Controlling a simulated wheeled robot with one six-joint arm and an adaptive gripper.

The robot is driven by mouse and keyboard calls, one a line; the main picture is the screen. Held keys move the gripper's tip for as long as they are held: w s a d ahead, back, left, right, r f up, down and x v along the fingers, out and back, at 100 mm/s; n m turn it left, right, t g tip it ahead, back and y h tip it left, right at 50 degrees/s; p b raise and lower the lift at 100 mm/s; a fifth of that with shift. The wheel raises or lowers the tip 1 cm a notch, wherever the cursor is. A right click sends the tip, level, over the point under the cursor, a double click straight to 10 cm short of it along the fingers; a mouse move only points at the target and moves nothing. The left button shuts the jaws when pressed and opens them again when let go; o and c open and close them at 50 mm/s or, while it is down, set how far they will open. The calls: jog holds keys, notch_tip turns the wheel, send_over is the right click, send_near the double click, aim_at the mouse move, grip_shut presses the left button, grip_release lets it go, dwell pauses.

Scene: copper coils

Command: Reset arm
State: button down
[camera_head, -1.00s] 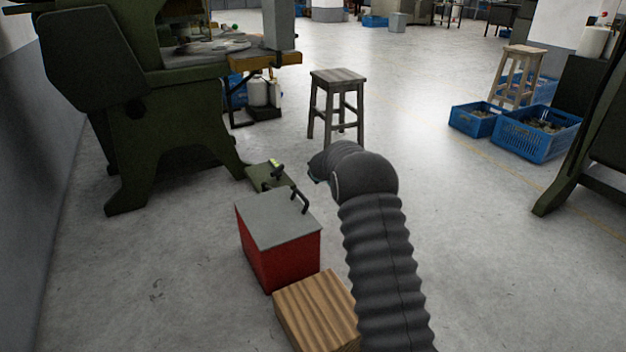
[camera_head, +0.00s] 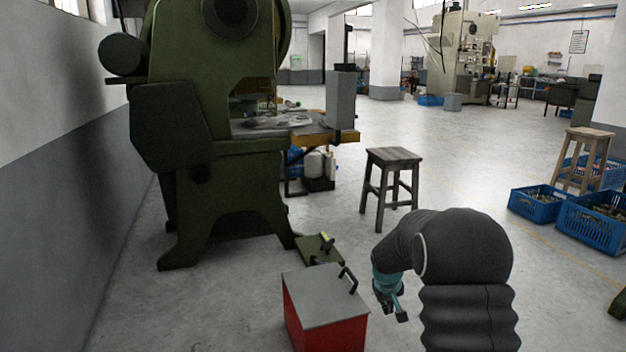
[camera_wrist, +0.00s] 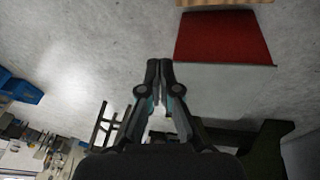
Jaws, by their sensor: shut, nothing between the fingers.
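My gripper (camera_head: 393,304) hangs at the end of my bent dark arm, just right of the red box in the head view. Its fingertips are together with nothing between them, as the wrist view shows (camera_wrist: 159,68). The red box (camera_head: 326,332) with a grey lid and a black handle stands on the floor. Its red side also shows in the wrist view (camera_wrist: 224,36), apart from the fingers.
A green press machine (camera_head: 235,190) stands at the left by the wall. A small green plate (camera_head: 320,249) lies behind the red box. A wooden stool (camera_head: 393,158) stands farther back. Blue crates (camera_head: 592,224) are at the right. The floor between stool and crates is clear.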

jog(key=s+a+r+p, duration=0.1)
jog(key=s+r, duration=0.7)
jog(key=s, duration=0.5)
jog(key=s+a+r+m+t+y+p, duration=0.1)
jog(key=s+a+r+p, duration=0.1)
jog(key=s+r, duration=0.7)
jog(key=s+a+r+m+t+p, duration=0.1)
jog(key=s+r, duration=0.7)
jog(key=s, duration=1)
jog(key=shift+a+r+y, duration=0.3)
jog(key=shift+a+y, duration=0.1)
jog(key=shift+a, duration=0.15)
